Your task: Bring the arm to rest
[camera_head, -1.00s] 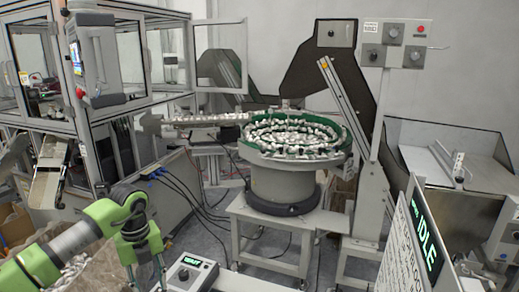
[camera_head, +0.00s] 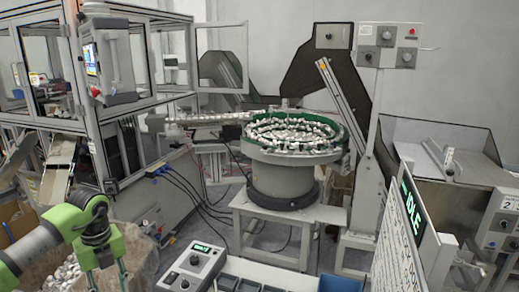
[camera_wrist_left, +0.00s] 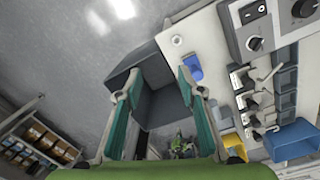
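My left arm comes in from the lower left of the head view, with its green joints bent. My left gripper (camera_head: 106,276) hangs at the bottom edge there, fingers pointing down, in front of a bin of small white parts (camera_head: 68,274). In the left wrist view my gripper (camera_wrist_left: 160,88) is open. Its two teal-padded fingers stand wide apart with nothing between them. A dark grey open box (camera_wrist_left: 158,92) lies behind the fingers. My right gripper is in neither view.
A bowl feeder (camera_head: 290,170) stands mid-view. A framed machine (camera_head: 98,130) is at left. A blue cup (camera_wrist_left: 194,66) and blue bin (camera_wrist_left: 290,140) show in the wrist view.

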